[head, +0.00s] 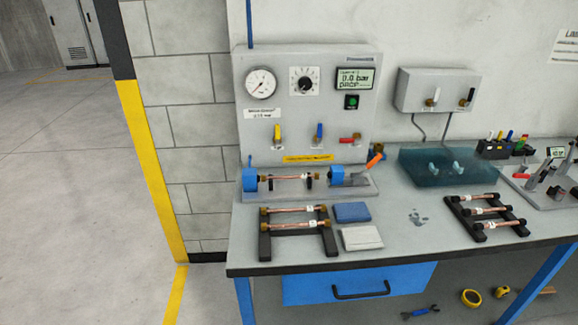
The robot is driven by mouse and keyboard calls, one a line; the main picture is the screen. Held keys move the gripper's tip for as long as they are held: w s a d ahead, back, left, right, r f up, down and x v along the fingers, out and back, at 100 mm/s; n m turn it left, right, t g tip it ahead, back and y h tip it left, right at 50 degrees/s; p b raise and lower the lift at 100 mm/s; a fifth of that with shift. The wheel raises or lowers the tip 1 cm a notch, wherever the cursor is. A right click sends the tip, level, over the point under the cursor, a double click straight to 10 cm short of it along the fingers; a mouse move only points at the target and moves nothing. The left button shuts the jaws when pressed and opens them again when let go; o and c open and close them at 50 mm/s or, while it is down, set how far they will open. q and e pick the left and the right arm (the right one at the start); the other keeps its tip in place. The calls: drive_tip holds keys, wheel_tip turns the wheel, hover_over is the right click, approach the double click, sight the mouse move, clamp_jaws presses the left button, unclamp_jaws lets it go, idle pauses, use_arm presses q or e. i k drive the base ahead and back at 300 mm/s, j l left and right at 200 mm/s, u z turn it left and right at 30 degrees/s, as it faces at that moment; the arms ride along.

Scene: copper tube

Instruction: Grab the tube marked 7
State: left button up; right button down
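Several copper tubes with brass ends and small white labels are on the workbench; the label marks are too small to read, so I cannot tell which is marked 7. A black rack (265,242) at the left front holds two tubes, a rear tube (280,210) and a front tube (285,226). Another tube (285,177) lies in the test fixture between two blue end blocks. Neither of my grippers is in view.
A blue cloth (351,212) and a white cloth (361,237) lie right of the left rack. A gauge panel (330,105) stands behind the fixture. A teal tray (425,170) and clamp tools (545,180) are farther right.

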sight(315, 176)
drive_tip(key=j+z, duration=0.1)
drive_tip(key=z, duration=0.3)
drive_tip(key=i+j+z, duration=0.1)
drive_tip(key=z, duration=0.35)
drive_tip(key=i+j+z, duration=0.15)
drive_tip(key=j+z, duration=0.3)
drive_tip(key=j, duration=0.8)
drive_tip(key=j+z, duration=0.45)
drive_tip(key=j, duration=0.8)
drive_tip(key=k, duration=0.05)
